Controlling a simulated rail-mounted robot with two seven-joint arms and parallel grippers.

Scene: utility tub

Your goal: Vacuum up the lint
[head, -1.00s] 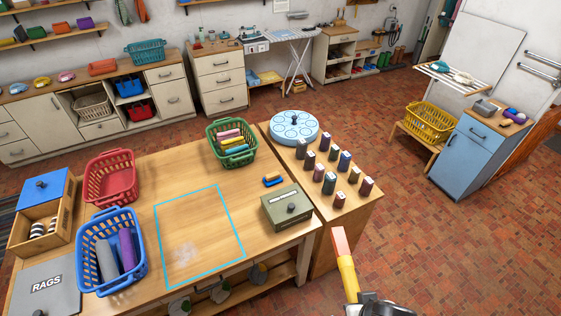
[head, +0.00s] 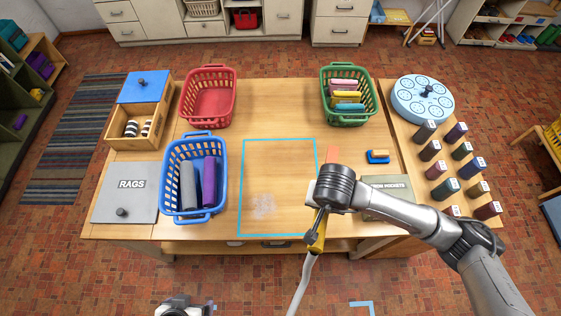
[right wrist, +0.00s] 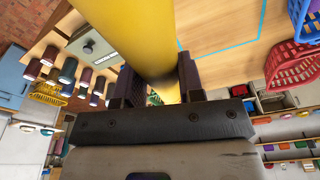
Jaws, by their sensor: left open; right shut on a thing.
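The lint (head: 264,206) is a pale grey smudge on the wooden table, in the lower part of the cyan outline (head: 279,140). My right gripper (right wrist: 157,90) is shut on the yellow vacuum wand (right wrist: 150,35). My left gripper (head: 182,304) is open and empty at the bottom edge, in front of the table.
A blue basket (head: 222,180) with grey and purple rolls stands left of the outline. Red (head: 208,70) and green (head: 348,68) baskets stand farther back. A grey-green box (head: 385,184) is partly behind my right arm. The table inside the outline is otherwise clear.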

